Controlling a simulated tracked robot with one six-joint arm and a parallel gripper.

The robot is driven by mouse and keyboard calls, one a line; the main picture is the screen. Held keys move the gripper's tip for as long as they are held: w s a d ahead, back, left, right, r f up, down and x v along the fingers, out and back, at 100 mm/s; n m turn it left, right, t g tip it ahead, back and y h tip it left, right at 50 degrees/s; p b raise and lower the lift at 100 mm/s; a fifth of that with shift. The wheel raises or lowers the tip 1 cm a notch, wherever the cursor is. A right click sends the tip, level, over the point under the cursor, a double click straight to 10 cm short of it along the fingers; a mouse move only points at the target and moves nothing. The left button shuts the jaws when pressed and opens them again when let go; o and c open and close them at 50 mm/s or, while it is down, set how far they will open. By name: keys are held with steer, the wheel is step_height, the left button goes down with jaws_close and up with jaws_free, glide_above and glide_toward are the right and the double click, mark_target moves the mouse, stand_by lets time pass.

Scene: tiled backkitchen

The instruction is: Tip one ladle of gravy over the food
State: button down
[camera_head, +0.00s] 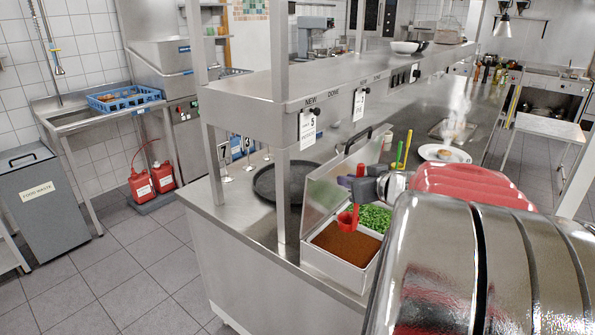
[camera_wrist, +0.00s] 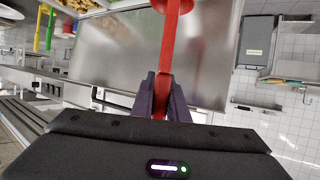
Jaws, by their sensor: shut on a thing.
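My gripper (camera_head: 352,186) is shut on the handle of a red ladle (camera_head: 347,219). The ladle hangs bowl down over the brown gravy (camera_head: 347,241) in a steel container (camera_head: 333,272), whose lid stands open. I cannot tell whether the bowl touches the gravy or holds any. In the wrist view, the red handle (camera_wrist: 167,48) runs between the dark fingers of my gripper (camera_wrist: 163,92), and the bowl is cut off at the top edge. A white plate (camera_head: 427,154) with steaming brown food (camera_head: 445,153) is on the counter farther back, to the right.
Green peas (camera_head: 374,217) fill the compartment beside the gravy. A yellow handle (camera_head: 408,146) and a green handle (camera_head: 398,154) stand up behind it. A dark round tray (camera_head: 278,181) lies at left. A steel shelf (camera_head: 345,80) with posts overhangs the counter.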

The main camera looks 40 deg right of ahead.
mark_target(347, 216)
steer(key=shift+f, duration=5)
step_height(347, 216, up, 10)
steer(key=shift+s, duration=0.1)
